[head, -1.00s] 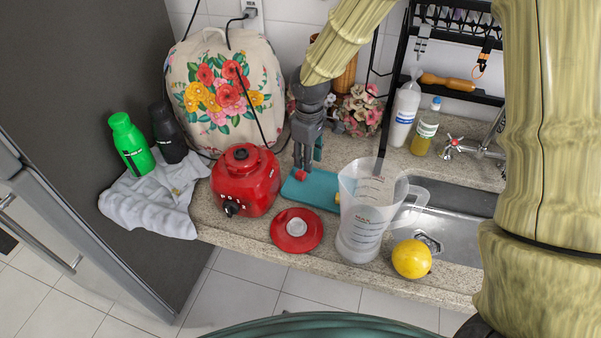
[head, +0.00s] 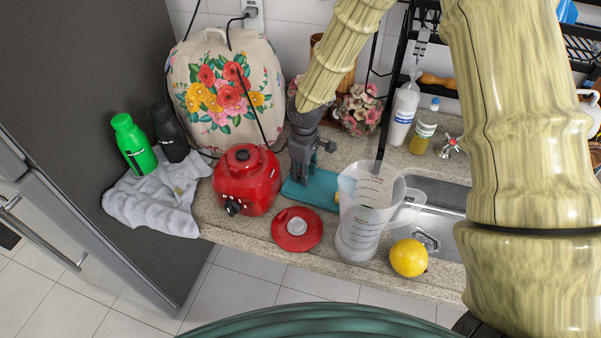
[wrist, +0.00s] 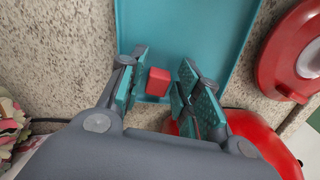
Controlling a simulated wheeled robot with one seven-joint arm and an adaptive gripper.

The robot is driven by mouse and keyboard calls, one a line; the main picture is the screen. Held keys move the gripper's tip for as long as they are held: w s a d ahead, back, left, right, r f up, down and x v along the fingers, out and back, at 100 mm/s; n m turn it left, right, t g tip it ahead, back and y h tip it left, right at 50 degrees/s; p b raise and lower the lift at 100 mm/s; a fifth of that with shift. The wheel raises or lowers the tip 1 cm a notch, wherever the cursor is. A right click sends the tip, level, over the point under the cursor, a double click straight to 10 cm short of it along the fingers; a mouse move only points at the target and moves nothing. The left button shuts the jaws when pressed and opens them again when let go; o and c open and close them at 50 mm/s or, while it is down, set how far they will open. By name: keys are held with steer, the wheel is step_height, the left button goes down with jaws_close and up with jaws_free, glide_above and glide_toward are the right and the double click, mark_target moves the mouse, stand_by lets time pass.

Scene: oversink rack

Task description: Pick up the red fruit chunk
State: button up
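The red fruit chunk (wrist: 158,82) is a small red block on the teal cutting board (wrist: 185,30), near the board's edge in the wrist view. My gripper (wrist: 162,84) is open over it, one finger on each side. A gap shows between the chunk and the fingers, wider on the right. In the head view my gripper (head: 302,181) points down at the left part of the teal board (head: 323,187). The chunk is hidden behind the gripper there.
A red blender base (head: 246,183) stands close left of the gripper. A red lid (head: 297,230) lies in front of the board. A clear measuring jug (head: 362,225) stands right, near a lemon (head: 409,258). A flowered appliance cover (head: 225,95) and flowers (head: 360,112) are behind.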

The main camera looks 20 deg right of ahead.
steer(key=shift+w+f, duration=0.1)
steer(key=c, duration=0.5)
